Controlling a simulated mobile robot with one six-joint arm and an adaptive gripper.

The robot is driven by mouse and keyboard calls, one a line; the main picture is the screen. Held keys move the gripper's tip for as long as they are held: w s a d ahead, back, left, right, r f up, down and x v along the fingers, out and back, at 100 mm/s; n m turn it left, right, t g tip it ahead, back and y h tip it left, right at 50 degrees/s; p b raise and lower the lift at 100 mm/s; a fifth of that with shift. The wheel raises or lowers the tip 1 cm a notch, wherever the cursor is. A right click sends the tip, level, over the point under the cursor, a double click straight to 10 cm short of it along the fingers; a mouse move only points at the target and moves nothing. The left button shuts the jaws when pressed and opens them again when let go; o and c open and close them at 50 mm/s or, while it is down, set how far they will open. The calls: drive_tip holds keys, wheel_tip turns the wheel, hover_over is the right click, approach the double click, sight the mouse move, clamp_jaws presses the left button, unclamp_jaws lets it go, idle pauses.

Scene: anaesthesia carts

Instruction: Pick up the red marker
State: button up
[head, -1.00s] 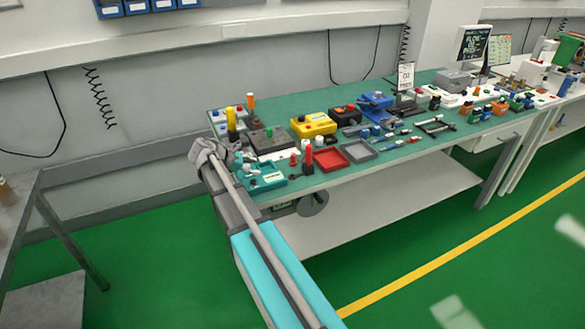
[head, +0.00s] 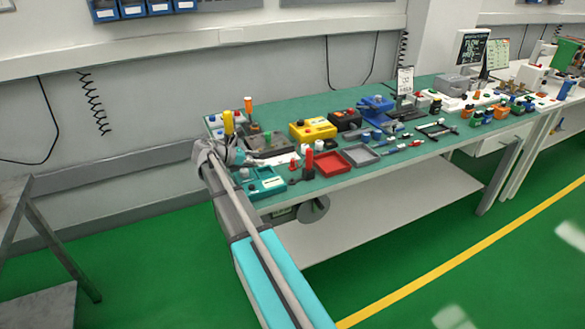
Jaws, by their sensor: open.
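A red upright, slim piece (head: 309,162) stands near the table's front edge, just left of the red tray. It looks like the red marker, but it is too small to be sure. A shorter red piece (head: 293,164) stands just left of it. My gripper (head: 258,161) is above the left end of the table, behind the teal tray and left of both red pieces, apart from them. It is open, with nothing visible between its fingers, though the fingers are small in view. My wrist hides part of the table's left end.
A teal tray (head: 266,186) lies at the front left, with a red tray (head: 331,165) and a grey tray (head: 361,155) to the right. Several tools crowd the right.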

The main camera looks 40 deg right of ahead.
drive_tip(key=b, duration=0.3)
approach(292, 165)
drive_tip(key=d, duration=0.3)
drive_tip(key=shift+w+d+f, duration=0.1)
drive_tip(key=shift+f+b+x, duration=0.2)
drive_tip(key=shift+b+x, duration=0.55)
drive_tip(key=shift+x, duration=1.3)
drive_tip(key=shift+d+f, duration=0.15)
drive_tip(key=shift+d, duration=0.3)
clamp_jaws()
